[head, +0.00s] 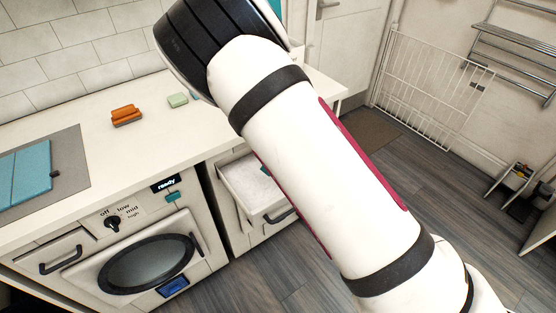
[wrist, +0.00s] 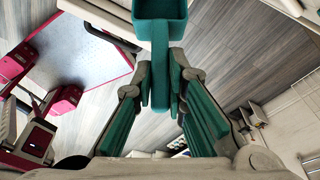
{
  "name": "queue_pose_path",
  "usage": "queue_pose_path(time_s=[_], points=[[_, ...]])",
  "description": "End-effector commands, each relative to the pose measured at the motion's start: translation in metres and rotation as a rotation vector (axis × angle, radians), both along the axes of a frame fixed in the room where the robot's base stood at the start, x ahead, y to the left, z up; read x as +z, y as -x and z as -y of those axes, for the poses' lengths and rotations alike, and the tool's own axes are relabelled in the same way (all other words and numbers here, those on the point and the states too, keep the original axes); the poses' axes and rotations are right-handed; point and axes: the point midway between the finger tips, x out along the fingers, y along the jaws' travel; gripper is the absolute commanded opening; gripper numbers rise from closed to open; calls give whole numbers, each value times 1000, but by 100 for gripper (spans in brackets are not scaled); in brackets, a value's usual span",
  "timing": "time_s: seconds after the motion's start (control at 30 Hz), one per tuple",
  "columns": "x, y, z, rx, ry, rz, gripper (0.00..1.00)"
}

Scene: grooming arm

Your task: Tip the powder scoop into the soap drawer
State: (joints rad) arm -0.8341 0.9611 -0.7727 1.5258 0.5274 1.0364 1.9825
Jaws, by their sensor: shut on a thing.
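In the wrist view my gripper (wrist: 160,92) is shut on the handle of a teal scoop (wrist: 160,50), whose square bowl points to the top edge. I cannot tell whether powder is in it. In the head view my arm hides the gripper. The washing machine (head: 85,278) has a panel drawer with a black handle (head: 60,255) at its upper left, which looks shut; I take it for the soap drawer. Right of the machine, a pulled-out drawer (head: 232,197) holds white, powder-like stuff, partly behind my arm.
The counter (head: 90,115) carries an orange brush-like item (head: 126,114), a green block (head: 178,100), and a teal folded item (head: 25,172) on a grey mat (head: 72,165). The machine's display (head: 166,183) reads "ready". A white gate (head: 425,85) and a rack stand at the right. Wooden floor shows between.

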Motion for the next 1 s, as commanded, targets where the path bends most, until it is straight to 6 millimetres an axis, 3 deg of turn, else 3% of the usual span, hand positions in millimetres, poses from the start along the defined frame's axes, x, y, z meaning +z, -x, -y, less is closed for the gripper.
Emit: queue_pose_path(time_s=[0.53, 1.0], points=[[-1, 2, 2, -1, -17, 5, 0], [-32, 15, 32, -7, -327, 154, 0]])
